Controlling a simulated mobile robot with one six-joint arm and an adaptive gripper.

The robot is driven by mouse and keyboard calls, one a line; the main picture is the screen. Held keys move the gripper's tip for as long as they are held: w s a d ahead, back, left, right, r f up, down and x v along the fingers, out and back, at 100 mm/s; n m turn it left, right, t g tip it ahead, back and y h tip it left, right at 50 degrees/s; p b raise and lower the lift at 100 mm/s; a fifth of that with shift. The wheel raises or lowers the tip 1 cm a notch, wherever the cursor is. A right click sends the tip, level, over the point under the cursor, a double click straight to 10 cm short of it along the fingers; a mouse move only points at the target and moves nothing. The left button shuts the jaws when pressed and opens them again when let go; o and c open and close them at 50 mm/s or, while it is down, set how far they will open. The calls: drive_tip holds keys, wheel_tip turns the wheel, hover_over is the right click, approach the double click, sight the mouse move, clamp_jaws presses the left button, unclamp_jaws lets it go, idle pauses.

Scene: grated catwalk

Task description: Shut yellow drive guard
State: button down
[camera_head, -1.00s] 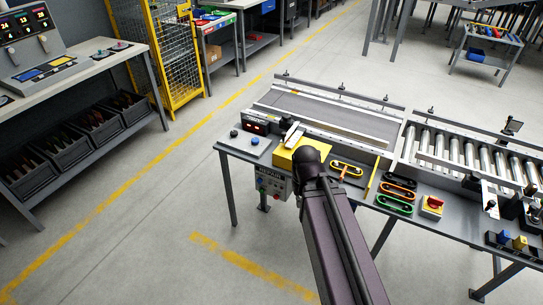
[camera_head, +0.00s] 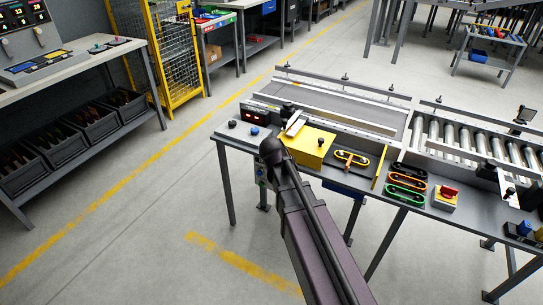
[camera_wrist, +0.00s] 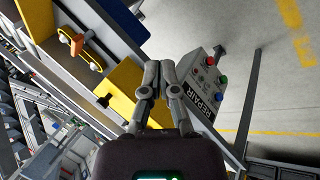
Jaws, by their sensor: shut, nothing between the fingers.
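The yellow drive guard (camera_head: 307,150) is a yellow panel with a black knob at the left end of the conveyor bench. In the wrist view the guard (camera_wrist: 122,90) lies left of my fingers, with its black knob sticking out. I cannot tell whether the guard is fully shut. My gripper (camera_wrist: 158,70) is shut and empty, its fingertips close to the guard's edge, between it and the grey REPAIR control box (camera_wrist: 207,80). Contact is unclear. In the head view my arm's end hides the fingers.
A roller conveyor (camera_head: 470,140) adjoins the belt (camera_head: 345,112). Open floor (camera_head: 130,235) lies to the left.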

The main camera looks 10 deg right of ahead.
drive_tip(key=w+a+f+n+t+h+b, duration=0.1)
drive_tip(key=w+a+f+t+h+b, duration=0.15)
drive_tip(key=w+b, duration=0.4)
drive_tip(key=w+a+f+n+t+h+b, duration=0.2)
drive_tip(key=w+f+h+b, duration=0.1)
drive_tip(key=w+b, duration=0.3)
drive_tip(key=w+a+f+n+t+h+b, duration=0.1)
drive_tip(key=w+a+n+t+h+b, duration=0.1)
drive_tip(key=w+a+t+b, duration=0.3)
drive_tip(key=w+a+n+b, duration=0.1)
drive_tip(key=w+a+b, duration=0.3)
drive_tip(key=a, duration=0.3)
drive_tip(key=shift+w+f+h, duration=0.15)
drive_tip(key=shift+w+h, duration=0.2)
drive_tip(key=shift+w, duration=0.3)
drive_tip(key=shift+d, duration=0.1)
drive_tip(key=x, duration=1)
drive_tip(key=shift+s+d, duration=0.65)
drive_tip(key=shift+d, duration=0.2)
drive_tip(key=shift+s+d, duration=0.5)
drive_tip(key=shift+d, duration=0.2)
drive_tip(key=shift+d, duration=0.1)
